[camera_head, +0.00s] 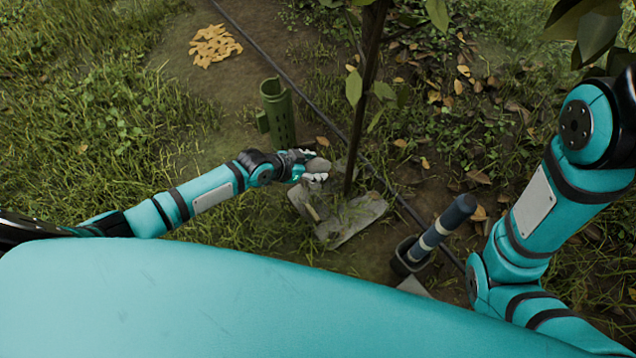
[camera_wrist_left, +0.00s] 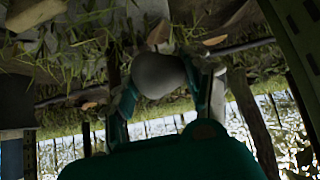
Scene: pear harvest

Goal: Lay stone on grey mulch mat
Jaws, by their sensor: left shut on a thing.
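The stone (camera_head: 318,165) is a rounded grey-brown lump. My left gripper (camera_head: 314,170) is shut on it, and it also shows between the fingers in the left wrist view (camera_wrist_left: 160,74). The grey mulch mat (camera_head: 352,222) lies on the ground around the thin tree trunk, partly covered by grass and debris. In the head view the gripper and stone appear over the mat's upper left part; the height above it is hard to tell. My right arm comes in from the right, but its gripper is out of view.
A green perforated tube (camera_head: 277,112) stands just beyond my left gripper. The tree trunk (camera_head: 364,100) rises close to its right. A dark-handled tool sits in a black holder (camera_head: 408,258) at lower right. A thin dark hose crosses the ground. A yellowish leaf-like patch (camera_head: 213,45) lies farther back.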

